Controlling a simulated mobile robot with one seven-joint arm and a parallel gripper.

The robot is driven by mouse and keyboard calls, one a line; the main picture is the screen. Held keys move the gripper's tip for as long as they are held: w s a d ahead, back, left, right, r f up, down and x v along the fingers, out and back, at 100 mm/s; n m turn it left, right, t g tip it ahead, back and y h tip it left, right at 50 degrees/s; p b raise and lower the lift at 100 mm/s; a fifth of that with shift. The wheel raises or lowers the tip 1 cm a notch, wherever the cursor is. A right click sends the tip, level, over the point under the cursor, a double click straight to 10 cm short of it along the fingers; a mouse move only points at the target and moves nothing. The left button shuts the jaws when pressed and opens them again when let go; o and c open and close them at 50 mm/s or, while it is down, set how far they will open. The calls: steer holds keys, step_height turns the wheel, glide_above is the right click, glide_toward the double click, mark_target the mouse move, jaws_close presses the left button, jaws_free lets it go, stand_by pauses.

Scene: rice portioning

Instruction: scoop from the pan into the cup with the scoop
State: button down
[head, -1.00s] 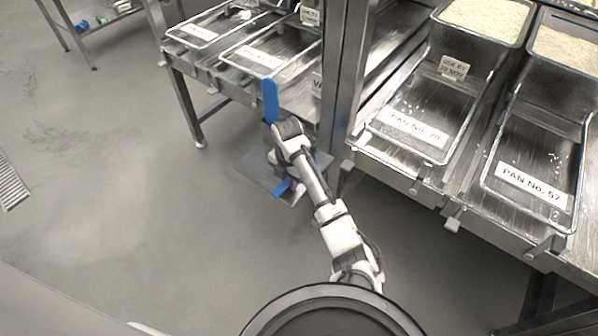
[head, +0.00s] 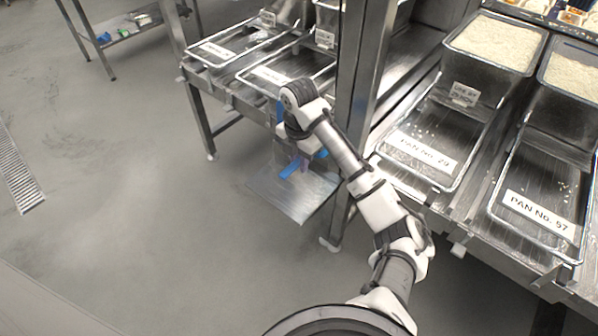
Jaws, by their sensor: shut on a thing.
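My gripper (head: 297,156) hangs in front of the steel tables, partly hidden by my own wrist. It is shut on a blue thing that looks like the scoop (head: 290,169), and its lower blue part shows below the wrist. More blue (head: 281,110) shows behind the wrist, mostly covered. The scoop's bowl and any contents cannot be made out. A deep steel pan of white rice (head: 497,43) stands at upper right, away from the gripper. A second rice pan (head: 573,72) is beside it. I cannot make out a cup.
A low metal plate (head: 290,203) lies below the gripper. Shallow trays labelled Pan No. 29 (head: 418,167) and Pan No. 57 (head: 535,226) sit on the right table, with stray grains. A steel post (head: 357,85) stands right of the gripper. Open floor is left.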

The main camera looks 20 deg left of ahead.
steer(key=shift+r, duration=0.95)
step_height(320, 180, up, 6)
steer(key=p, duration=0.6)
steer(key=shift+r, duration=0.25)
steer(key=shift+f, duration=0.1)
